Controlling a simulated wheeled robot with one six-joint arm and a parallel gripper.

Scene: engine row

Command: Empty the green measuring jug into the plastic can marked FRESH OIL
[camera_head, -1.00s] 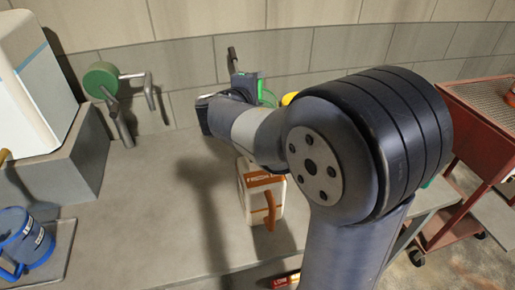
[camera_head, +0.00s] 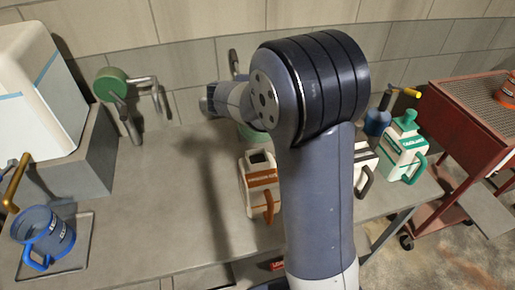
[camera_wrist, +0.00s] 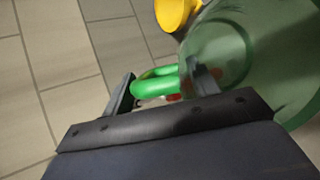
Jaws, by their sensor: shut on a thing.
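In the wrist view my gripper (camera_wrist: 160,86) is shut on the handle of the green measuring jug (camera_wrist: 285,60). The jug is see-through green with a brighter green handle, and its body lies at the right of that view. In the head view only a piece of the jug (camera_head: 252,133) shows beneath my wrist; my arm hides the jaws. A white can with orange-brown bands and handle (camera_head: 258,190) stands upright on the grey bench, below and near the jug in the picture. Its top opening is dark. Its lettering is too small to read surely.
A white can with a dark handle (camera_head: 364,162) and a white-and-green can (camera_head: 402,152) stand right of my arm. A blue jug (camera_head: 45,238) sits on a tray at left, below a white tank (camera_head: 40,95). A yellow object (camera_wrist: 172,12) lies beyond the jug.

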